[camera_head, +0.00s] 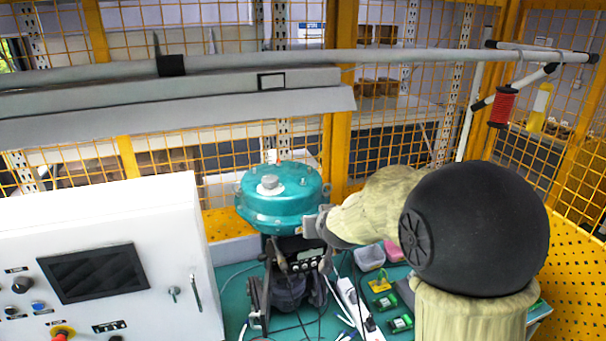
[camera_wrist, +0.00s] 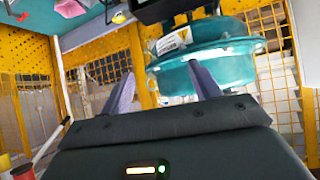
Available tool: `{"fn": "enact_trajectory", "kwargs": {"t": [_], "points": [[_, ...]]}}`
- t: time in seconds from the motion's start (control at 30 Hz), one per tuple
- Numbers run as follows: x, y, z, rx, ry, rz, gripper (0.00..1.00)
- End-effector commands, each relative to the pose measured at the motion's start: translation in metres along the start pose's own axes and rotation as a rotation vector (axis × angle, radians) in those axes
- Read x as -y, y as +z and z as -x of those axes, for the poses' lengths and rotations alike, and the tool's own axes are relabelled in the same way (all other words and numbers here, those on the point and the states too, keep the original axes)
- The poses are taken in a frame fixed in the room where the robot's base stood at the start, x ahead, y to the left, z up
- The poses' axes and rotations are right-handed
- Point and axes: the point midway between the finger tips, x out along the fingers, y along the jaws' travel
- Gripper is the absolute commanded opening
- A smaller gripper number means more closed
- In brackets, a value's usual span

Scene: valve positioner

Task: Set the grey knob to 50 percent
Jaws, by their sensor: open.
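I cannot tell whether this cap is the grey knob. The dark positioner (camera_head: 303,259) with a small display sits below the actuator; any knob on it is too small or hidden. My gripper (camera_head: 314,228) is at the right side of the actuator, just above the positioner. In the wrist view my gripper (camera_wrist: 163,82) is open with nothing between its fingers. The teal actuator (camera_wrist: 215,68) lies beyond them, with the dark positioner partly visible at the top edge.
A white control cabinet (camera_head: 105,265) with a dark screen and buttons stands at the left. Cables, a grey bin (camera_head: 370,257) and small green parts (camera_head: 400,324) lie on the bench right of the positioner. Yellow mesh fencing and a grey rail (camera_head: 260,63) stand behind.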

Motion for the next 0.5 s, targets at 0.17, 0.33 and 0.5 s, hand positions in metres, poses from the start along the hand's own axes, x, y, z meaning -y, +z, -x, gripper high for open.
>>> {"fn": "enact_trajectory", "kwargs": {"t": [0.17,0.33,0.5], "points": [[-0.032,0.152,0.043,0.351,-0.008,-0.032,0.62],[-0.053,0.254,0.095,0.617,0.033,-0.061,0.62],[-0.059,0.284,0.116,0.709,0.055,-0.070,0.62]]}}
